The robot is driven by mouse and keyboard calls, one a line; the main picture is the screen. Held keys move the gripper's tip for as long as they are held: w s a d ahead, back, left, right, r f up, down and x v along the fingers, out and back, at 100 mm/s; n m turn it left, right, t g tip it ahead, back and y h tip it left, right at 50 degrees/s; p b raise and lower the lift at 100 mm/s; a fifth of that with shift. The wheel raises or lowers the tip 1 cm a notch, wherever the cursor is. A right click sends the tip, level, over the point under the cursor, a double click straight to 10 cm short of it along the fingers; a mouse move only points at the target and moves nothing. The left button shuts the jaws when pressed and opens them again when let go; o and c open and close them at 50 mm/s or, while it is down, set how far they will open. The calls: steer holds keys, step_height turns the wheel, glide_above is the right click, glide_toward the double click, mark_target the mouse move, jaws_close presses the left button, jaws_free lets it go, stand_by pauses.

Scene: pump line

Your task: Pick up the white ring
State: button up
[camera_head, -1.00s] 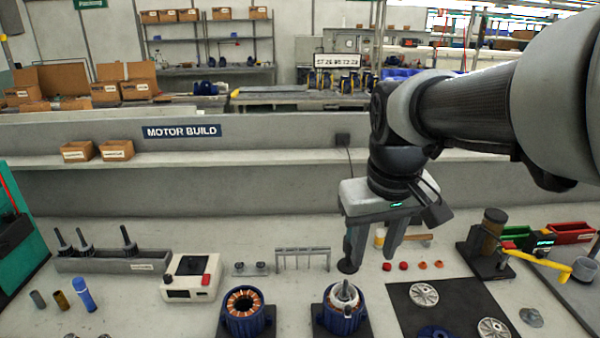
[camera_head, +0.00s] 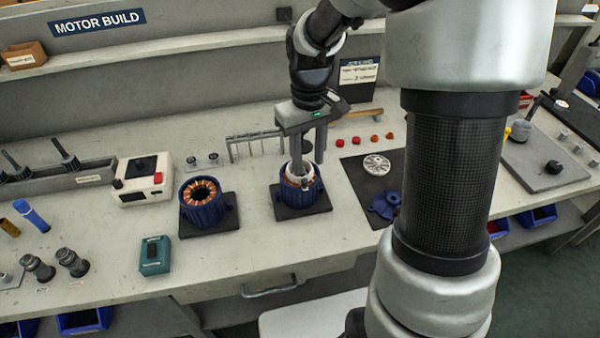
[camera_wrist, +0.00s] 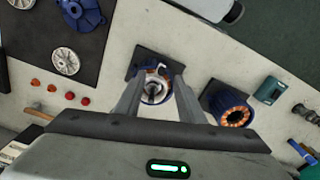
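The white ring (camera_head: 300,172) sits at the top of a blue motor housing (camera_head: 305,195) with copper windings, on a dark square pad. It also shows in the wrist view (camera_wrist: 154,78), around a shaft-like metal part in the housing's middle. My gripper (camera_head: 308,162) points down over this housing, its two fingers apart. In the wrist view my gripper (camera_wrist: 157,84) shows the ring in the gap between the fingers. The fingers hide part of the ring and housing. I cannot tell whether a finger touches the ring.
A second blue housing (camera_head: 204,203) with copper windings stands to the left. A small metal rack (camera_head: 252,143) is behind. To the right, a black mat (camera_head: 362,178) holds a metal disc (camera_head: 377,164) and a blue cover (camera_head: 385,204). Red and orange caps (camera_head: 358,141) lie behind the mat.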

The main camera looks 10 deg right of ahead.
mark_target(305, 180)
steer(key=shift+w+a+f, duration=0.15)
steer(key=shift+f, duration=1.55)
steer(key=shift+w+a+f, duration=0.1)
steer(key=shift+f, duration=1.6)
jaws_close()
